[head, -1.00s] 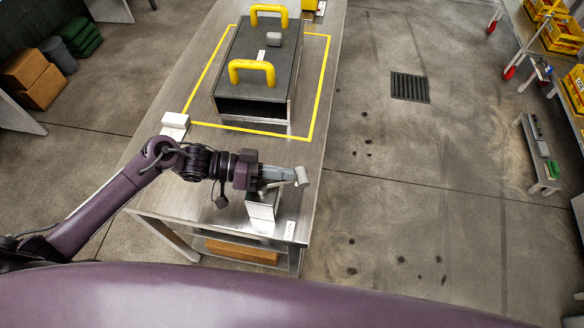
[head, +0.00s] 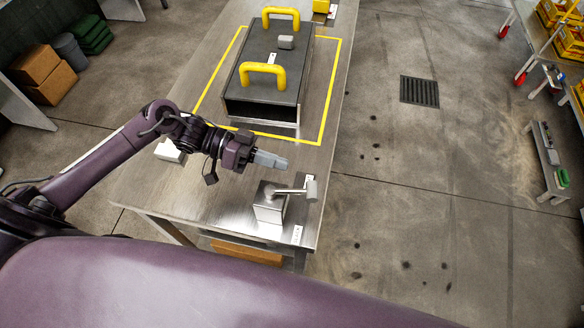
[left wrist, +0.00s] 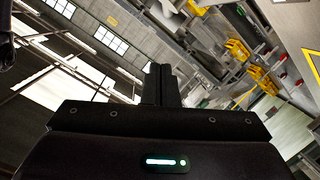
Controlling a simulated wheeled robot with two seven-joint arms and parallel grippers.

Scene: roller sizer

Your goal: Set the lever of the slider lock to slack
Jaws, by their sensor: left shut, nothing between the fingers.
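The slider lock is a small pale metal block (head: 269,206) near the front right corner of the steel table. Its lever (head: 293,191) points right from the top of the block and ends in a grey cylindrical handle (head: 312,190). One white label (head: 309,178) lies just behind the handle and another (head: 297,235) lies nearer the front edge; their words are too small to read. My left gripper (head: 284,162) is shut and empty, above and behind the lever, apart from it. Its closed fingers also show in the left wrist view (left wrist: 160,84). My right gripper is out of view.
A dark slab with two yellow handles (head: 264,76) sits inside a yellow outline farther back on the table (head: 214,190). A white block (head: 169,151) is at the left table edge, under my left arm.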

